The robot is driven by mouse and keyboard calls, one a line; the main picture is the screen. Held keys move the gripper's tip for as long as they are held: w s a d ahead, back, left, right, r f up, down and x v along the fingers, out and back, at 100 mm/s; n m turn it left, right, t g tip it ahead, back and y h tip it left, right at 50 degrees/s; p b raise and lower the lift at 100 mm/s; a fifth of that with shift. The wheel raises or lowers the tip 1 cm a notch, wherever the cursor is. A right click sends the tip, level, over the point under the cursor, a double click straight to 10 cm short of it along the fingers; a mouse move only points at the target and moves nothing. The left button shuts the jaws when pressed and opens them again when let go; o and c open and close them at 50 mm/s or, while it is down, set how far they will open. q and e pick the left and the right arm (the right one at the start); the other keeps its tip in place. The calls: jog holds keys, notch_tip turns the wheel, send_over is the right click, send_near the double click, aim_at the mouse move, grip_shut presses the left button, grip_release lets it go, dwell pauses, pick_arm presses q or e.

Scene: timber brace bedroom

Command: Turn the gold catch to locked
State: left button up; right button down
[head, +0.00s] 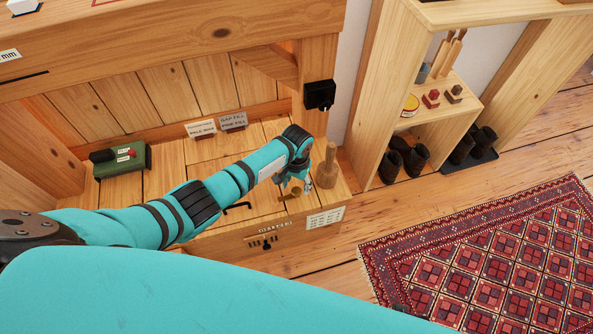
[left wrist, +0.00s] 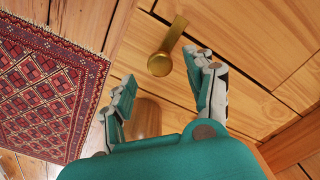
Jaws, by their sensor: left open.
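The gold catch (left wrist: 160,64) shows in the left wrist view as a brass round end with a flat bar running up and to the right, on light wood boards. My left gripper (left wrist: 166,76) is open, its two fingers on either side below the catch, with nothing held between them. In the head view my left gripper (head: 294,187) hangs low over the wooden chest top (head: 262,203), where the catch is small and mostly hidden by the gripper. I cannot tell whether a finger touches it. My right gripper is not in view.
A wooden mallet-like tool (head: 327,168) stands right beside my left gripper. A black handle (head: 237,206) lies left of it. A green box (head: 122,161) and small signs (head: 201,128) stand further back. A patterned rug (head: 490,265) covers the floor at right.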

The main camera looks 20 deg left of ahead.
aim_at(296, 190)
pick_arm(q)
notch_tip(296, 190, up, 9)
jog(key=shift+f, duration=0.2)
dwell(0.5)
jog(key=s+d+m+t+h, duration=0.1)
jog(key=s+d+h, duration=0.15)
jog(key=s, duration=0.95)
jog(key=s+a+r+n+t+y, duration=0.1)
jog(key=s+a+r, duration=0.3)
jog(key=s, duration=0.3)
jog(key=s+a+r+t+y, duration=0.1)
jog(key=s+a+r+t, duration=0.1)
jog(key=s+a+r, duration=0.4)
jog(key=s+d+f+g, duration=0.1)
jog(key=s+f, duration=0.1)
jog(key=f, duration=1.3)
jog(key=s+d+f+g, duration=0.1)
jog(key=f, duration=1.3)
jog(key=s+a+r+g+p, duration=0.1)
jog(key=s+a+p, duration=0.1)
jog(key=s+p, duration=1.3)
jog(key=shift+s+a+r+p, duration=0.15)
jog(key=shift+s+a+p, duration=0.15)
jog(key=shift+s+p, duration=0.15)
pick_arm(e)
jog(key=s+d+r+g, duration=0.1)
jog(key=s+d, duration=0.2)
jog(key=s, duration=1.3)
pick_arm(q)
jog(key=shift+y, duration=0.25)
